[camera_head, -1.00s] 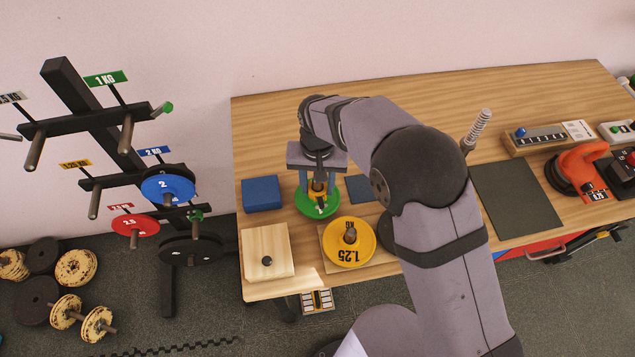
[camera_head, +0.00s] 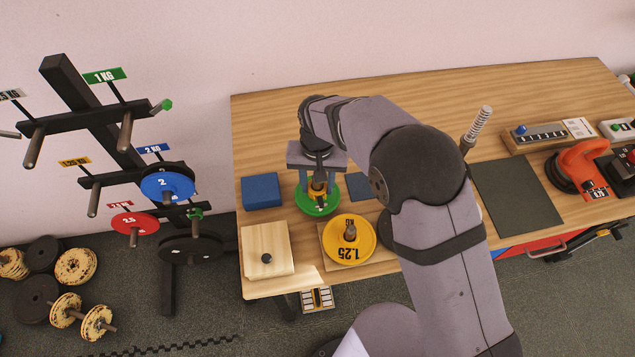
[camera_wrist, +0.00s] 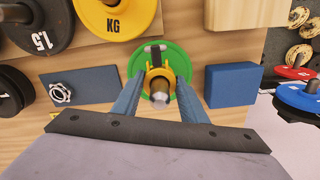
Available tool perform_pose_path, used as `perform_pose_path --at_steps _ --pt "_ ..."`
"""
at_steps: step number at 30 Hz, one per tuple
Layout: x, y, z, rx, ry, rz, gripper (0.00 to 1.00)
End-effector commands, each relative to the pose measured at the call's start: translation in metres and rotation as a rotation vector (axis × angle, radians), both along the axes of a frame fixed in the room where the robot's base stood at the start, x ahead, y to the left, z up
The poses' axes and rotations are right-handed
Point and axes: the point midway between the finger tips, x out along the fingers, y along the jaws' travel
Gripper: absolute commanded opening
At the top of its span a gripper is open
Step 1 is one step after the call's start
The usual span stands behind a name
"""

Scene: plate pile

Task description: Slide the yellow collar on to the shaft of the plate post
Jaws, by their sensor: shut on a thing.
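The yellow collar (camera_wrist: 153,74) is between the fingers of my gripper (camera_wrist: 159,86), which is shut on it. In the head view the collar (camera_head: 317,191) shows small below my gripper (camera_head: 319,186), partly hidden by the fingers. The grey tip of the post's shaft (camera_wrist: 160,98) pokes out through the collar in the wrist view, so the collar appears to be around the shaft. A green plate (camera_wrist: 178,57) lies flat beneath the collar, around the same post; it also shows in the head view (camera_head: 314,209). How far the collar is from the plate is hard to tell.
A yellow 1.25 plate (camera_head: 340,254) on a post stands just in front. A blue block (camera_head: 262,192) is left of the green plate, and a wooden block with a knob (camera_head: 266,240) is front left. A dark mat (camera_head: 515,195) lies to the right. The back of the table is clear.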

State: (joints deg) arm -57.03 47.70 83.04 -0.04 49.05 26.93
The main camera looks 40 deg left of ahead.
Motion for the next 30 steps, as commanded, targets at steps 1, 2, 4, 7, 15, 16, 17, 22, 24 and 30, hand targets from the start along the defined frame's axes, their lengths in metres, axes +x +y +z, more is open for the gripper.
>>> perform_pose_path --at_steps 1,2,4,7,15,16,17,22,24,30 --pt "-0.001 -0.002 -0.004 -0.006 0.005 0.000 0.44" --pt "-0.001 -0.002 -0.004 -0.006 0.005 0.000 0.51" --pt "-0.001 -0.002 -0.004 -0.006 0.004 0.000 0.61" --pt "-0.001 -0.001 -0.003 -0.004 0.003 0.000 0.61" --pt "0.000 0.000 0.002 -0.002 0.001 0.000 0.61" --pt "0.000 0.000 0.003 -0.001 0.000 0.000 0.61" --pt "0.000 0.000 0.006 -0.001 0.001 0.000 0.61" --pt "0.000 0.000 0.026 0.001 0.000 0.000 0.61" --pt "0.000 0.000 0.036 0.001 -0.001 0.000 0.61" --pt "-0.001 -0.001 0.060 -0.002 0.002 0.000 0.61"
